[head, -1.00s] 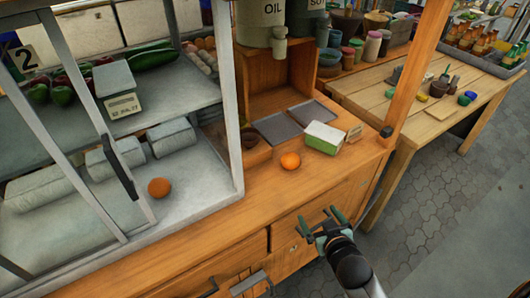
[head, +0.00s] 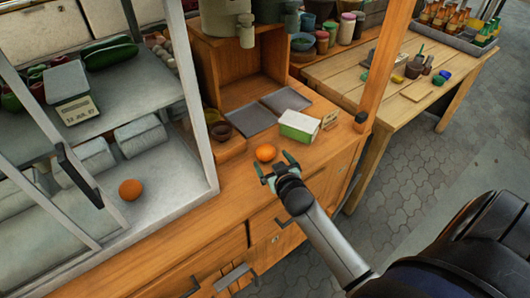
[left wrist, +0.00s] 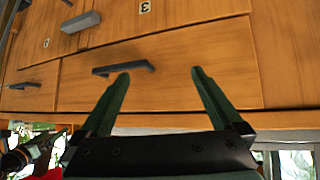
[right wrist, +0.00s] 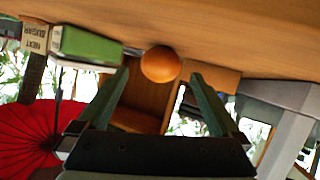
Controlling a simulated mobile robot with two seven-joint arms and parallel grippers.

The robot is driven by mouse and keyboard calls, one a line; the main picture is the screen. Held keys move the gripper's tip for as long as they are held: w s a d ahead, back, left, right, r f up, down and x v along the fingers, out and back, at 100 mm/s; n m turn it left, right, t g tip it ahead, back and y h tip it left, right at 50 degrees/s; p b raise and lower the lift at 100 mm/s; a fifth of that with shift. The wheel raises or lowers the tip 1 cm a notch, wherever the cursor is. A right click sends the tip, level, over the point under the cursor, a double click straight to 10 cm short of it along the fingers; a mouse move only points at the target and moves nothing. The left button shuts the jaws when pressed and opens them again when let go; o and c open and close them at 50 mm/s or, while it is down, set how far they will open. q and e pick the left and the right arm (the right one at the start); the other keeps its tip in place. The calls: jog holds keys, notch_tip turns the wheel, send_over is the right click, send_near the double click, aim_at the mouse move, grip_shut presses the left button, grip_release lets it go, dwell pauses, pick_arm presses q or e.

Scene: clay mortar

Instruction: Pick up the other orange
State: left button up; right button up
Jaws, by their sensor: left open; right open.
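One orange (head: 266,153) sits on the wooden counter, left of the green and white box. A second, browner orange (head: 130,190) sits on the pale lower shelf of the glass-sided case at the left. My right gripper (head: 272,166) is open, just in front of the counter orange. In the right wrist view that orange (right wrist: 161,64) shows between and beyond the two fingers, with nothing held. My left gripper (left wrist: 160,75) is open and empty, facing wooden drawer fronts; it is not in the head view.
The green and white box (head: 299,126) and a small card (head: 330,118) stand right of the counter orange. Dark flat trays (head: 286,101) lie behind. The case's metal frame post (head: 190,90) stands between the two oranges.

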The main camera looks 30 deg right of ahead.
aim_at(268, 157)
jog(key=shift+x, duration=3)
jog(key=shift+a, duration=0.1)
jog(key=c, duration=1.4)
